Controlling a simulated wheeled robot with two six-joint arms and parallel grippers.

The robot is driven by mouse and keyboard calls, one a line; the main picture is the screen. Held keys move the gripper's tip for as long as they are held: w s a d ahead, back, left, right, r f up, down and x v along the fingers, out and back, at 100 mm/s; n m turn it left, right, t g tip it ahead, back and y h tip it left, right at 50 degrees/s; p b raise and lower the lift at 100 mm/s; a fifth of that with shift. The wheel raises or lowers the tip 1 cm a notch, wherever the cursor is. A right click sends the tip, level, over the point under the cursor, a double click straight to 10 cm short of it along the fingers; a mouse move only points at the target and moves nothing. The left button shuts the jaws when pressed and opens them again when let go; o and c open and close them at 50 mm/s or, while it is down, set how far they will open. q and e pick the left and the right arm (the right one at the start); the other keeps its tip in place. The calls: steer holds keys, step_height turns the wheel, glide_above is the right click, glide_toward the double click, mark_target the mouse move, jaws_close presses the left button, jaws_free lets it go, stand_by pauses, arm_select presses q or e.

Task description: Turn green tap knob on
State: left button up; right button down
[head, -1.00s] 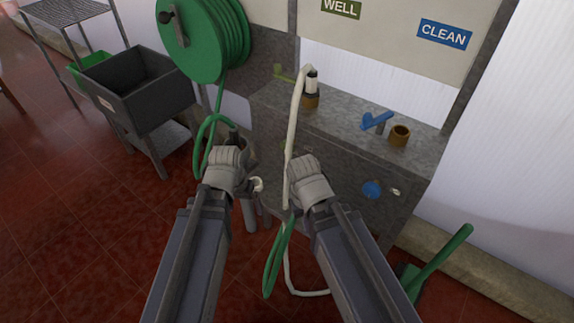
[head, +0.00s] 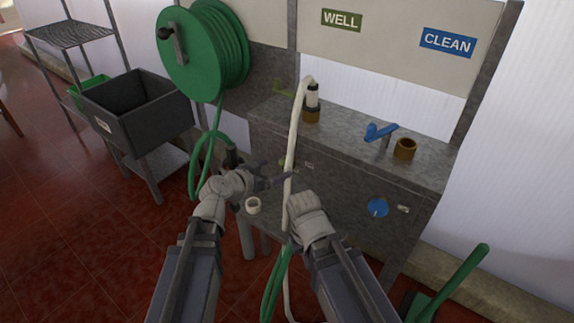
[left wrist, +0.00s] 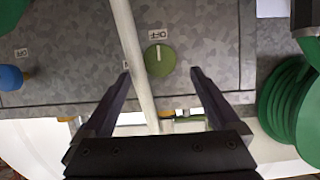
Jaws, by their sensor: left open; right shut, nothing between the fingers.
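The green tap knob (left wrist: 160,58) is a round disc on the grey panel in the left wrist view. Its pale pointer line is toward an OFF label (left wrist: 158,34). In the head view a sliver of the green knob (head: 282,162) shows beside the white hose. My left gripper (head: 276,173) is open in front of the panel; it also shows in the left wrist view (left wrist: 161,78), the knob appearing between and beyond its fingertips, apart from them. My right gripper (head: 301,203) is shut and empty, lower and right, its fingertips mostly hidden.
The white hose (head: 295,130) hangs down close to the knob and crosses the left gripper's view. A blue knob (head: 377,208) sits farther right. A green hose reel (head: 200,45) and dark bin (head: 140,105) stand left. The counter (head: 350,135) carries the taps.

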mark_target(285, 165)
arm_select(q)
steer(key=b+x, duration=0.3)
steer(key=x, duration=0.5)
steer(key=shift+a, duration=0.1)
steer(key=shift+s, duration=0.1)
steer(key=c, duration=1.3)
